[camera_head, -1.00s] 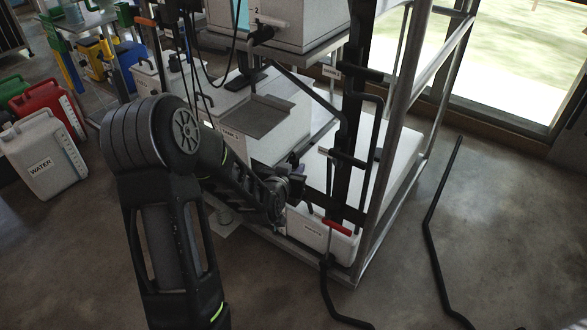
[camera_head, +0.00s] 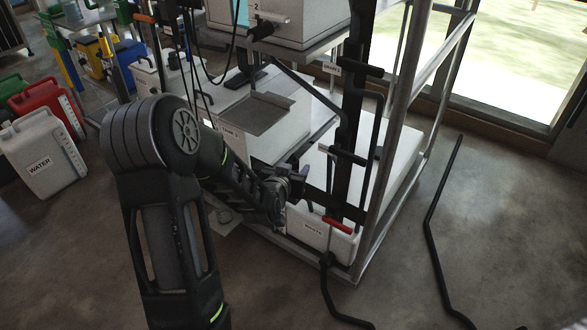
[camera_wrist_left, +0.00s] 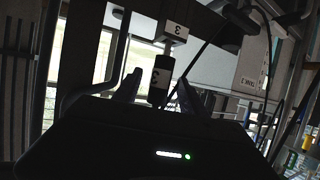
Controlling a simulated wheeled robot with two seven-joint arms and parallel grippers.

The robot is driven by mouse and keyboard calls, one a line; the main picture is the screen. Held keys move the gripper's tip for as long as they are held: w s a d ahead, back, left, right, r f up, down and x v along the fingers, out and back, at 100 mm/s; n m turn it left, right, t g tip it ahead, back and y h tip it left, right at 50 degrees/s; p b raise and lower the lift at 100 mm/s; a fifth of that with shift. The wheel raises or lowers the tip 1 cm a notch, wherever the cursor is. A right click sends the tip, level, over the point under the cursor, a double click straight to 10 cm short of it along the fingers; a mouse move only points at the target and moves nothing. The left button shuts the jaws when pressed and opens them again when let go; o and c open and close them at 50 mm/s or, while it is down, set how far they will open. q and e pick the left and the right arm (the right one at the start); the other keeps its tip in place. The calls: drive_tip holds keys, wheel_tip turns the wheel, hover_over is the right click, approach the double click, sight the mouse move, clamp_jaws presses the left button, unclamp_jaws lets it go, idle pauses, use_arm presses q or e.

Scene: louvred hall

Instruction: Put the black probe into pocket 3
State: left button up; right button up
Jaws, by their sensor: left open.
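My left gripper (camera_wrist_left: 160,92) is open in the left wrist view, one finger at each side of a dark upright piece (camera_wrist_left: 157,97) with a white tag marked 3. I cannot tell if this piece is the black probe or part of pocket 3. The fingers seem apart from it. Just above is a white block marked 3 (camera_wrist_left: 175,30). In the head view my left gripper (camera_head: 300,178) is beside the dark upright post of the rack, low down, partly hidden by its own wrist. My right gripper is in neither view.
The metal rack (camera_head: 398,125) holds a white tank (camera_head: 290,130) and an upper tank (camera_head: 300,35). A low white container (camera_head: 318,238) with a red handle is near the rack's foot. Bent black rods (camera_head: 432,240) show at right. Jugs (camera_head: 40,160) stand at left.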

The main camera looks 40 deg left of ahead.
use_arm(q)
drive_tip(key=shift+s+r+p, duration=0.25)
drive_tip(key=shift+r+p, duration=0.15)
drive_tip(key=shift+r, duration=0.2)
drive_tip(key=s+r+p, duration=0.1)
drive_tip(key=r, duration=0.1)
drive_tip(key=s+d+r+p, duration=0.1)
drive_tip(key=s+r+p, duration=0.1)
drive_tip(key=shift+s+d+r, duration=0.1)
drive_tip(key=shift+s+r, duration=0.05)
drive_tip(key=shift+r, duration=0.15)
drive_tip(key=p+v, duration=0.7)
drive_tip(key=p, duration=0.6)
drive_tip(key=shift+s, duration=0.4)
